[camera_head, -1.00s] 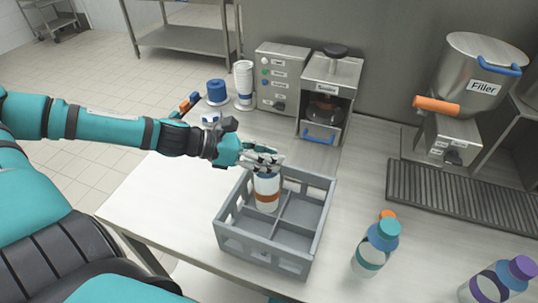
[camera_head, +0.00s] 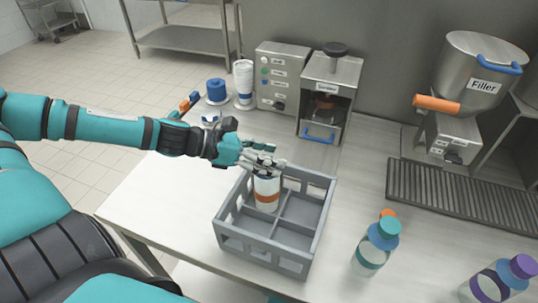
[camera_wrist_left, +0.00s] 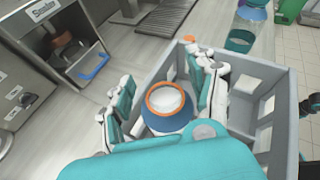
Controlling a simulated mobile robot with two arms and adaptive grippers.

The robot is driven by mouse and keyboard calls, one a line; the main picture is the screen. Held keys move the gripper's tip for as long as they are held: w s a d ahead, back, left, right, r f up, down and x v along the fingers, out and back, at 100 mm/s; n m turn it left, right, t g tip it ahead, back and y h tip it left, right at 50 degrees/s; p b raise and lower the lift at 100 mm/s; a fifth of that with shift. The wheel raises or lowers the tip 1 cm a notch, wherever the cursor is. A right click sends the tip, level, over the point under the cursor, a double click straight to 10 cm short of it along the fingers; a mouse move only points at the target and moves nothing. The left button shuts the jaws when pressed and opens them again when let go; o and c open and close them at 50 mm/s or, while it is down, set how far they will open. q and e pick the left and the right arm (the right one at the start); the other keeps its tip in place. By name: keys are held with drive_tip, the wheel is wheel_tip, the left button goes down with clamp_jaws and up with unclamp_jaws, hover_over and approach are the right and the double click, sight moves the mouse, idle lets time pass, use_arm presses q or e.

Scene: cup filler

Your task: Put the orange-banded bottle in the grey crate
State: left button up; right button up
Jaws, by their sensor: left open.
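The orange-banded bottle (camera_head: 267,196) is white with a blue top. It stands upright in the back left compartment of the grey crate (camera_head: 262,252). My left gripper (camera_head: 266,166) is at the bottle's top, over the crate. In the left wrist view its fingers (camera_wrist_left: 164,95) are spread on either side of the bottle's blue neck and orange-rimmed mouth (camera_wrist_left: 166,110). I cannot tell whether a finger still touches it. The bottle's base is hidden by the crate walls. My right gripper is not in view.
A teal-capped bottle (camera_head: 376,248) stands right of the crate, with an orange cap behind it. A purple-capped bottle (camera_head: 500,280) is further right. The sealer (camera_head: 328,95) and filler (camera_head: 475,80) stand behind. The crate's other compartments look empty.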

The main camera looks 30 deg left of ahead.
use_arm(q)
drive_tip(key=shift+a, duration=0.15)
drive_tip(key=shift+s+a+r, duration=0.3)
drive_tip(key=shift+r, duration=0.05)
drive_tip(key=s+a, duration=0.8)
drive_tip(key=shift+s+a, duration=0.2)
drive_tip(key=shift+a, duration=0.15)
drive_tip(key=shift+f, duration=0.1)
